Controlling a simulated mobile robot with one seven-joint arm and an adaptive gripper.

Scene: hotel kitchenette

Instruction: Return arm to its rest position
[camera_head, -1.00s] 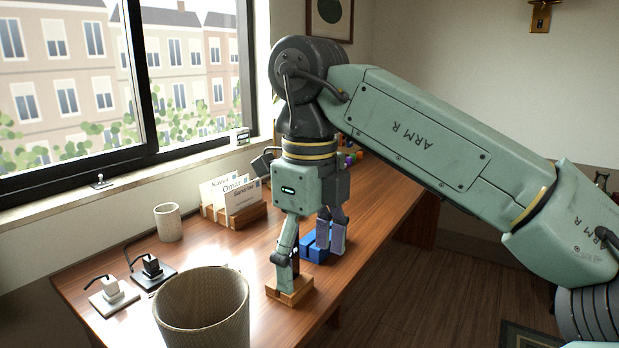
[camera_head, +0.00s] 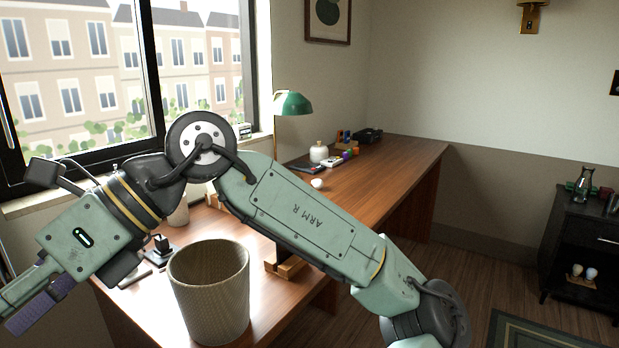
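My arm (camera_head: 310,215), pale green with dark joints, reaches from the lower right across the desk and bends at a round joint in front of the window. My gripper (camera_head: 22,305) points down and left at the left edge of the head view. Its fingers are partly cut off by the frame edge, and their gap is unclear.
A woven basket (camera_head: 208,300) stands at the desk's (camera_head: 400,165) near edge, close under my arm. A green lamp (camera_head: 293,103) stands farther back. A dark cabinet (camera_head: 590,240) is at right.

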